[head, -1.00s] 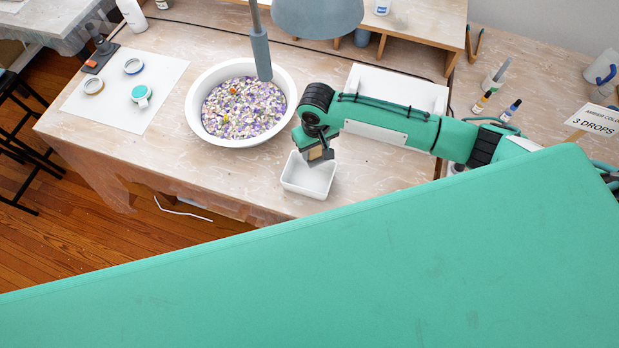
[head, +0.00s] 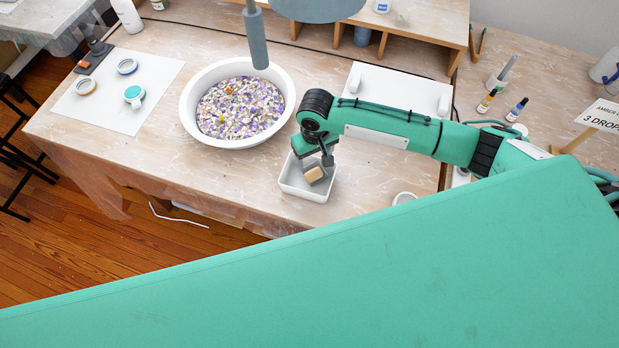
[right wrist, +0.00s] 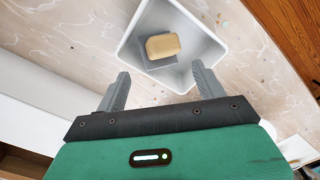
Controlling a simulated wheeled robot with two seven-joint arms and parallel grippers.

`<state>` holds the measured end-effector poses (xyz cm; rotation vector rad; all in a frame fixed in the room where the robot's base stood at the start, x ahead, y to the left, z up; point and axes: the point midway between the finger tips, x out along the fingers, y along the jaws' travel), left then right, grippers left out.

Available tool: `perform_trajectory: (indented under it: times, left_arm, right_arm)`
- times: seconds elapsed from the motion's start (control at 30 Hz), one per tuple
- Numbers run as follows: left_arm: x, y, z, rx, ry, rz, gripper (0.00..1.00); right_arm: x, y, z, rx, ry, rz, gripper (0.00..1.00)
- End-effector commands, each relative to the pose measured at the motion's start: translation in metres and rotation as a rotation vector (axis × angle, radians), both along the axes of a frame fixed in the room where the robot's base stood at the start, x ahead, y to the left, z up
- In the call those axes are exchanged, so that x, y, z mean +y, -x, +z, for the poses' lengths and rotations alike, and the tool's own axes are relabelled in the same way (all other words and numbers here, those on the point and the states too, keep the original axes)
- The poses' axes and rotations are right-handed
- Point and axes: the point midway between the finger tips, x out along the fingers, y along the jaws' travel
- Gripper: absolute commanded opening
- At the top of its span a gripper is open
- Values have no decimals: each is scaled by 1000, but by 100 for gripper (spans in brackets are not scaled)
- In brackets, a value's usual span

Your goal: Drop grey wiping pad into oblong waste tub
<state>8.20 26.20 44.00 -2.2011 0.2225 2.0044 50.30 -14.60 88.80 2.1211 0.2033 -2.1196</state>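The white waste tub (head: 304,194) stands on the table near its front edge, below my right gripper (head: 317,160). In the right wrist view, the grey pad (right wrist: 143,59) lies within the outline of the tub (right wrist: 207,52). A tan block (right wrist: 163,45) sits on the pad's upper face; it also shows in the head view (head: 314,175). My right gripper (right wrist: 162,84) is open, with its fingers apart and nothing between them. Whether the pad rests fully on the tub's floor is hard to tell. My left gripper is not in view.
A round white bowl (head: 187,110) of coloured flakes stands left of the tub, with a grey lamp (head: 257,40) above it. A white sheet with tape rolls (head: 127,67) lies further left. Dropper bottles (head: 517,109) and a sign (head: 600,116) stand at the right.

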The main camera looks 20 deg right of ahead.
Motion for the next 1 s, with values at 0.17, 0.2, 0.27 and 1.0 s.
perform_trajectory:
  times: [0.17, 0.2, 0.27, 1.0]
  left_arm:
    - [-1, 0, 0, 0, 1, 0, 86]
    - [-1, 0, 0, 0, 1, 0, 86]
    - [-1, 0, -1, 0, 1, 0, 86]
    - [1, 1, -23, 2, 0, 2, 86]
  right_arm:
    - [0, 0, 0, 0, 0, 0, 70]
    - [0, 0, 0, 0, 0, 0, 70]
    - [0, 0, 2, 0, 0, 0, 70]
    - [0, 0, 130, -2, 0, 0, 70]
